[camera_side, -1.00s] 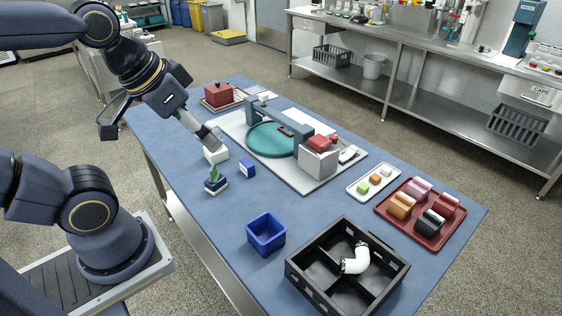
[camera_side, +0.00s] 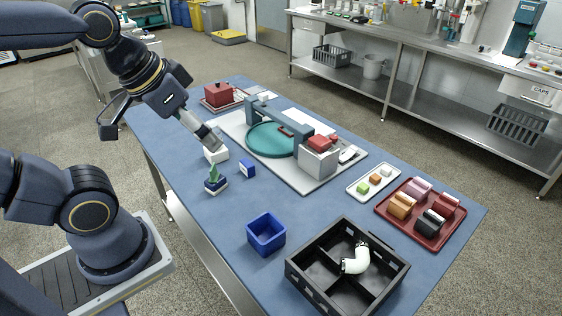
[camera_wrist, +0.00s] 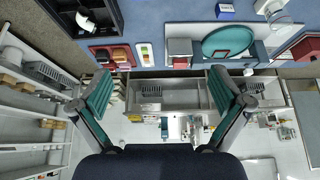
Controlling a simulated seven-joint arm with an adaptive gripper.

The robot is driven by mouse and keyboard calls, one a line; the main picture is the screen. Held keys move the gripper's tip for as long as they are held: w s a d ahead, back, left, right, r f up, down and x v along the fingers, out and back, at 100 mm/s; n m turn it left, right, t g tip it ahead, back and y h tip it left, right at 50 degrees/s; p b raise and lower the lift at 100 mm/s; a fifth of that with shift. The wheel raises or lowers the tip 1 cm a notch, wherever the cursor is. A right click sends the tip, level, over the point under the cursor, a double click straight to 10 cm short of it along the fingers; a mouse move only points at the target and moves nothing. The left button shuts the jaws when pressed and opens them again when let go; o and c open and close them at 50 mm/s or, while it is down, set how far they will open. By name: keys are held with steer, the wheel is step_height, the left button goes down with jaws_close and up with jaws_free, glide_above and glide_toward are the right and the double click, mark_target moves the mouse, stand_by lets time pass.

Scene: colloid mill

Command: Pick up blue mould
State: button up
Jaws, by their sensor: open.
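Two blue things could be the mould, and I cannot tell which is meant. One is an open, square blue container (camera_side: 266,238) near the table's front edge.
The mill with a teal disc (camera_side: 270,139) is behind. A black divided tray (camera_side: 304,283) holds a white elbow pipe (camera_side: 356,261). A red tray (camera_side: 384,213) is at right.

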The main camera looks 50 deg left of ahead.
steer(key=w, duration=0.3)
steer(key=g, duration=0.3)
glide_above(266, 235)
steer(key=s+x, duration=0.2)
steer(key=x, duration=0.6)
steer(key=f+g, duration=0.1)
steer(key=f, duration=0.5)
steer(key=d+f, duration=0.1)
steer(key=f, duration=0.6)
steer(key=s+f+g, duration=0.1)
steer(key=f, duration=0.6)
steer(key=shift+d+g, duration=0.3)
steer(key=shift+d, duration=0.05)
steer(key=shift+f, duration=2.95)
steer(key=c, duration=1.1)
